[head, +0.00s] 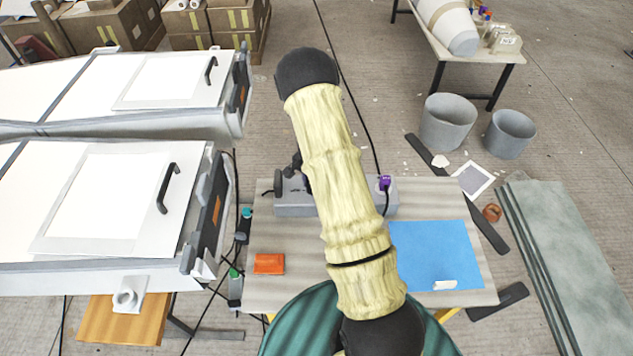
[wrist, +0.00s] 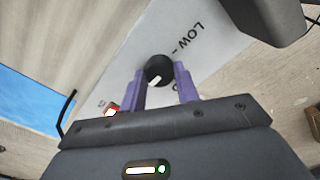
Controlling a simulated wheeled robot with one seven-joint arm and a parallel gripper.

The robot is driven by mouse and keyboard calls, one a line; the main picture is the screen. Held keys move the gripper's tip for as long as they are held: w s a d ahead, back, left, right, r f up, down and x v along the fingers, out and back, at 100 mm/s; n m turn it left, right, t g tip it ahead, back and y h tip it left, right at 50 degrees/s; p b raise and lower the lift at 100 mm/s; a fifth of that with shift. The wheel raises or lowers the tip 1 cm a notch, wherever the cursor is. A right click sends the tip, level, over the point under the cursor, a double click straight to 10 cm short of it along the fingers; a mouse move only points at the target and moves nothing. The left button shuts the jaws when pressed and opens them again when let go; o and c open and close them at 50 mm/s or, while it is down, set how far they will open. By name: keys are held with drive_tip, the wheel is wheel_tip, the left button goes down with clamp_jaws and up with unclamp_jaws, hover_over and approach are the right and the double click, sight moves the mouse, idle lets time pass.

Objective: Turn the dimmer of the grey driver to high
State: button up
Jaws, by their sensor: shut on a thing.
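The grey driver (head: 294,210) is a box on the table, partly hidden behind my arm in the head view. In the wrist view its grey face (wrist: 215,62) carries the printed word LOW and a dash. The round black dimmer knob (wrist: 159,68) has a short white mark on its lower part. My gripper (wrist: 161,82) has purple fingers on either side of the knob and is shut on it. Any high label is out of sight. The gripper's fingertips are hidden behind my arm in the head view.
A small red and white part (wrist: 111,110) and a black cable (wrist: 66,112) are near the left finger. A blue mat (head: 435,252) and an orange block (head: 269,264) lie on the table. White mould panels (head: 100,200) stand close on the left. Buckets (head: 447,122) stand at right.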

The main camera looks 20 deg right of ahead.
drive_tip(key=o, duration=1)
drive_tip(key=shift+r, duration=0.1)
wheel_tip(320, 180, up, 17)
drive_tip(key=shift+r+b, duration=0.1)
drive_tip(key=shift+b, duration=0.45)
